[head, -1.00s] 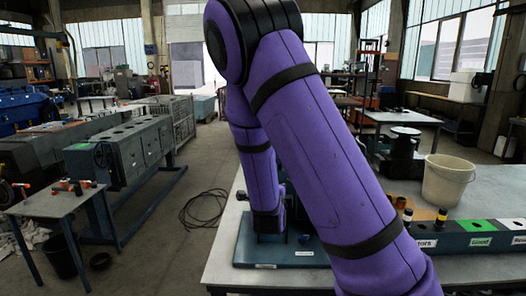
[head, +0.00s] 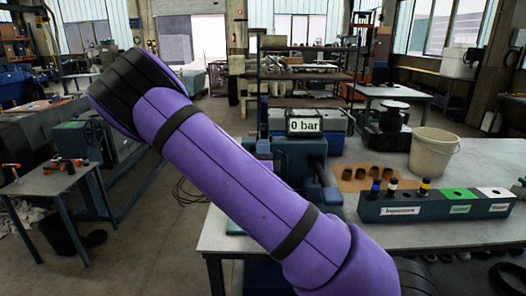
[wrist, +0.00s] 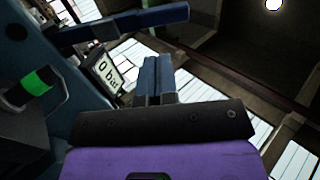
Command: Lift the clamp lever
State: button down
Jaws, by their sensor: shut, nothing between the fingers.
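The clamp lever looks to be the dark blue bar (wrist: 130,25) across the top of the wrist view, with a grey fitting near its middle. My gripper (wrist: 158,62) points up the picture with its two blue fingers together and empty. Its tips appear just below the bar in the picture; I cannot tell whether they touch it. A black cylindrical part with a green band (wrist: 36,82) is at the left. In the head view the blue-grey test stand (head: 298,158) carries a "0 bar" display (head: 302,125), also in the wrist view (wrist: 103,73). My arm hides my gripper there.
On the workbench (head: 400,252), a rack (head: 445,208) holds several banded parts, right of the stand. Brown cups (head: 375,172) lie behind it, and a white bucket (head: 433,155) stands farther back. A small side table (head: 45,182) is at the left.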

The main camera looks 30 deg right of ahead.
aim_at(264, 110)
jog(key=x, duration=1)
jog(key=shift+r, duration=0.1)
jog(key=shift+w+d+r+g+y, duration=0.25)
jog(key=shift+w+d+r+g, duration=0.1)
jog(key=shift+r, duration=0.2)
jog(key=shift+w+d+r+g+y, duration=0.25)
jog(key=shift+w+r+g, duration=0.15)
jog(key=shift+r, duration=0.1)
jog(key=shift+w+d+r+g+y, duration=0.4)
jog(key=shift+w+d+r+g, duration=0.15)
jog(key=shift+w+r, duration=0.3)
jog(key=w+d+r+g+y, duration=0.2)
jog(key=w+d+r+g, duration=0.1)
jog(key=w, duration=0.5)
jog(key=shift+w+d+r+g+y, duration=0.2)
jog(key=shift+w+d+g+y, duration=0.3)
jog(key=shift+d, duration=0.9)
jog(key=shift+s, duration=0.1)
